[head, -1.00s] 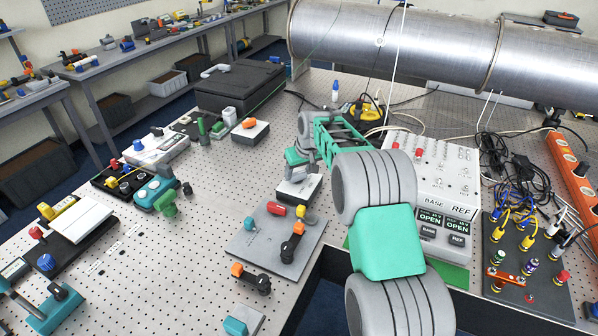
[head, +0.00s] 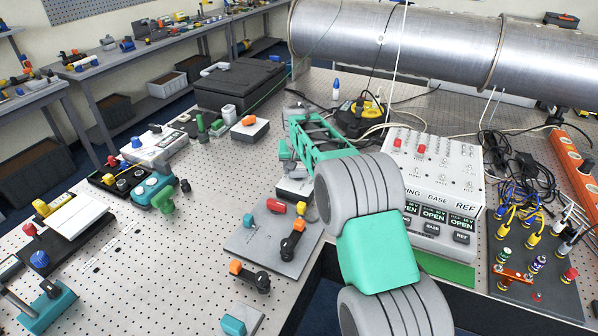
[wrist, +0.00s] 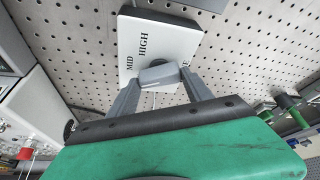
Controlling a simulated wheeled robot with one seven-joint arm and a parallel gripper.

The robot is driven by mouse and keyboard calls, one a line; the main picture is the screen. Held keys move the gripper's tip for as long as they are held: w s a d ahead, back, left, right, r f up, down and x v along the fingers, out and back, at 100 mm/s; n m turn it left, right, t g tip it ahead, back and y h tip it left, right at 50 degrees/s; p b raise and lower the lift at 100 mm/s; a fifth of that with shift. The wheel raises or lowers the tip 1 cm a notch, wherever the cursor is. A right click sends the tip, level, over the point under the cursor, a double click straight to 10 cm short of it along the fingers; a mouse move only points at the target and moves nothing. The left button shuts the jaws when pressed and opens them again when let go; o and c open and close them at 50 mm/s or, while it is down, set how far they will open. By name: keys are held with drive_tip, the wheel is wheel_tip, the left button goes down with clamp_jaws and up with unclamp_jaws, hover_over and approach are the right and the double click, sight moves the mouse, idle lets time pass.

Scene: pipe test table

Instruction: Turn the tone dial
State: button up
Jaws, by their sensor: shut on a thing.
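The tone dial is a grey knob (wrist: 160,74) on a white box (wrist: 143,30) marked MID and HIGH, with another label partly hidden. In the wrist view my gripper (wrist: 162,84) reaches over the box, its two fingers either side of the knob and shut on it. In the head view the box (head: 291,187) stands on the perforated table, mostly covered by my gripper (head: 287,166) and arm. The knob's pointing direction is hard to tell.
A grey plate (head: 250,240) with red, orange and black fittings lies in front of the box. A white panel (head: 440,190) with switches and displays stands to the right. A box with an orange knob (head: 249,121) is behind left. A large metal pipe (head: 430,42) crosses the back.

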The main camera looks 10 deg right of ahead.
drive_tip(key=m+h, duration=0.1)
drive_tip(key=m, duration=0.1)
drive_tip(key=m+p, duration=0.1)
drive_tip(key=m, duration=0.1)
drive_tip(key=shift+a+r+m+g+h, duration=0.1)
drive_tip(key=shift+a+m+g+h, duration=0.05)
drive_tip(key=shift+m+g+h, duration=0.25)
idle(0.4)
drive_tip(key=o, duration=1.4)
drive_tip(key=shift+c, duration=0.2)
drive_tip(key=b+v, duration=0.1)
drive_tip(key=v, duration=0.6)
drive_tip(key=shift+r, duration=0.35)
drive_tip(key=shift+s, duration=0.1)
